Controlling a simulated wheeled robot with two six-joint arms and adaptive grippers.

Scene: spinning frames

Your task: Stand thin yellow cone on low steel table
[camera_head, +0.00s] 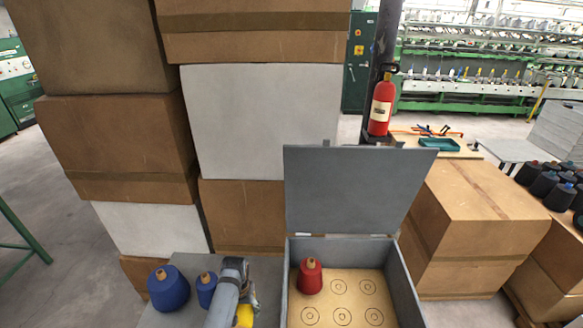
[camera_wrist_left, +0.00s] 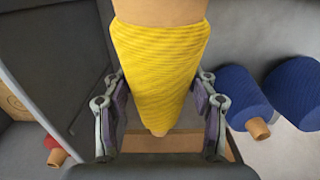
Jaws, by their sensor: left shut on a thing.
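My left gripper (camera_head: 247,292) is shut on the thin yellow cone (camera_head: 244,317). In the left wrist view the yellow cone (camera_wrist_left: 160,70) sits between the two fingers, its broad part toward the camera. The low steel table (camera_head: 182,264) is the grey surface under the gripper at the lower left. Whether the cone touches the table cannot be told. My right gripper is not in view.
A wide blue cone (camera_head: 168,288) and a thin blue cone (camera_head: 206,289) stand on the table left of my arm. Right of it is an open grey box (camera_head: 404,290) with a red cone (camera_head: 309,277) and ringed spots. Stacked cartons (camera_head: 120,140) rise behind.

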